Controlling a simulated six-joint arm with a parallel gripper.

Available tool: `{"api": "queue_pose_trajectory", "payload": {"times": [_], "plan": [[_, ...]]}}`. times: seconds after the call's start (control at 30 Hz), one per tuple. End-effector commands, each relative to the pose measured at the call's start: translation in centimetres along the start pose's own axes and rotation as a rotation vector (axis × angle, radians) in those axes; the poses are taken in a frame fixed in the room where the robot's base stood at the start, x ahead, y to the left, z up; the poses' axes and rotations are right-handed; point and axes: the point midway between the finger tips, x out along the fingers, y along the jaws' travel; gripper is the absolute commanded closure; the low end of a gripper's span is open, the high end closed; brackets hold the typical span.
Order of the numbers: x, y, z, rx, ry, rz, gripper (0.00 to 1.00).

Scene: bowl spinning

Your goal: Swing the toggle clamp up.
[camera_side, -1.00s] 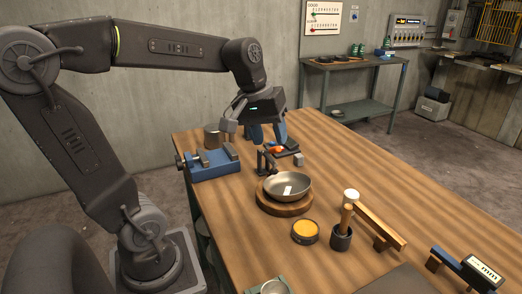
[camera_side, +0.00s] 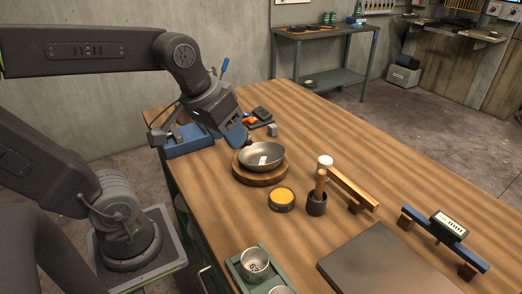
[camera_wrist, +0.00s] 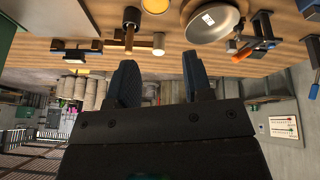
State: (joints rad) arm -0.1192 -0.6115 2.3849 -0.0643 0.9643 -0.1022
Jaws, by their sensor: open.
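The toggle clamp, a small black fixture with an orange part (camera_side: 249,121), is just behind the bowl in the side view, largely hidden by my gripper. In the wrist view the black clamp (camera_wrist: 262,25) and its orange part (camera_wrist: 245,50) show at upper right, outside my fingers. I cannot tell the lever's exact angle. The grey metal bowl (camera_side: 262,155) with a white label sits on a round wooden base (camera_side: 261,178). My gripper (camera_side: 236,134) is tilted down beside the clamp and the bowl's back left rim. In the wrist view its fingers (camera_wrist: 158,65) are apart and empty.
A blue vise (camera_side: 188,144) stands behind my gripper. In front are a yellow tin (camera_side: 281,197), a mallet in a dark cup (camera_side: 316,203), a wooden bar (camera_side: 352,187) and a blue gauge stand (camera_side: 445,238). The table's right middle is clear.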

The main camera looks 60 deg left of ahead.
Motion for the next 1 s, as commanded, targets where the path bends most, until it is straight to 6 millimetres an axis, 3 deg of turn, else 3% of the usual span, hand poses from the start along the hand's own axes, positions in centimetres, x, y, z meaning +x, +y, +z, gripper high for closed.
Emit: {"api": "queue_pose_trajectory", "payload": {"times": [0.1, 0.23, 0.37, 0.47, 0.57, 0.73, 0.9, 1.0], "plan": [[0.0, 0.8, 2.5, 0.164, 0.056, 0.006, 0.54], [0.1, 0.9, 2.9, 0.206, 0.070, 0.003, 0.54], [0.1, -0.1, 0.1, 0.018, 0.004, -0.005, 0.54], [0.3, -1.8, -3.6, -0.233, -0.074, -0.007, 0.54], [0.9, -4.5, -7.5, -0.510, -0.153, -0.002, 0.54], [2.3, -10.9, -13.1, -0.962, -0.271, 0.023, 0.54], [3.7, -17.4, -16.2, -1.302, -0.357, 0.062, 0.54], [4.1, -19.8, -16.9, -1.417, -0.386, 0.080, 0.54]]}}
